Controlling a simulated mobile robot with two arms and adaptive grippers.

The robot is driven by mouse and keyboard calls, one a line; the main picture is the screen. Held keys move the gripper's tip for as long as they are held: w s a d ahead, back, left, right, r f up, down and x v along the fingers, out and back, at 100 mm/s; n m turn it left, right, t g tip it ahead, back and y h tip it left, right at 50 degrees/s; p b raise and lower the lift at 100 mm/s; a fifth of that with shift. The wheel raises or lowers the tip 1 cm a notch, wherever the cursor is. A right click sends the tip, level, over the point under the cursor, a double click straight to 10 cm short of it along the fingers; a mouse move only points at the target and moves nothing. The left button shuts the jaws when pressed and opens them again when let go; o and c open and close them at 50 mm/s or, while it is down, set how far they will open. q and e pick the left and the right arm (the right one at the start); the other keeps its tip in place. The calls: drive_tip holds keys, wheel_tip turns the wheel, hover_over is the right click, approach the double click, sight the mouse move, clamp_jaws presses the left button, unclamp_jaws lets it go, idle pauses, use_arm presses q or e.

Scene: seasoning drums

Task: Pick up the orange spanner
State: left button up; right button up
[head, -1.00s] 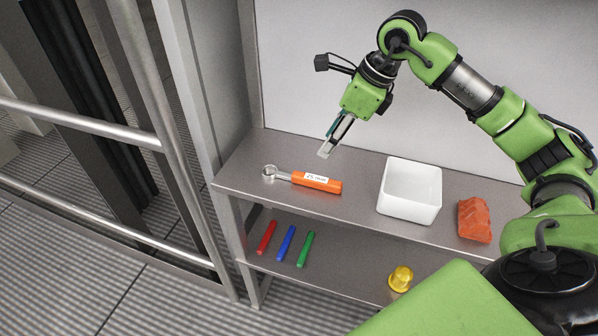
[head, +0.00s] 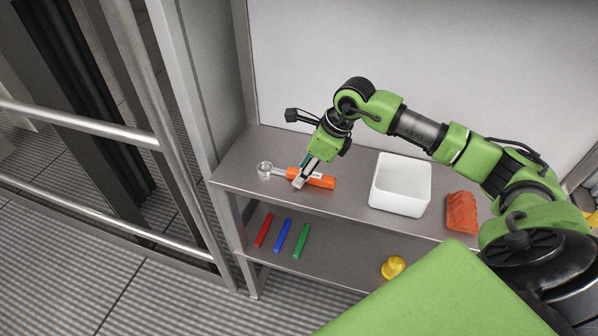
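The orange spanner (head: 321,181) lies on the upper shelf, with its metal ring end to the left and its orange handle to the right. My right gripper (head: 300,182) comes down from above, and its fingertips overlap the left part of the orange handle in the picture. The fingers hide part of the handle and its white label. I cannot tell whether they touch the handle or how far apart they are. My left gripper is not in view.
A white square container (head: 401,205) and a reddish-orange block (head: 461,213) stand to the right on the upper shelf (head: 237,165). Red (head: 264,230), blue (head: 283,236) and green (head: 301,241) sticks and a yellow object (head: 393,267) are on the lower shelf. A metal railing (head: 75,122) stands left.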

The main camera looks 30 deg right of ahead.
clamp_jaws()
drive_tip(key=shift+r, duration=0.1)
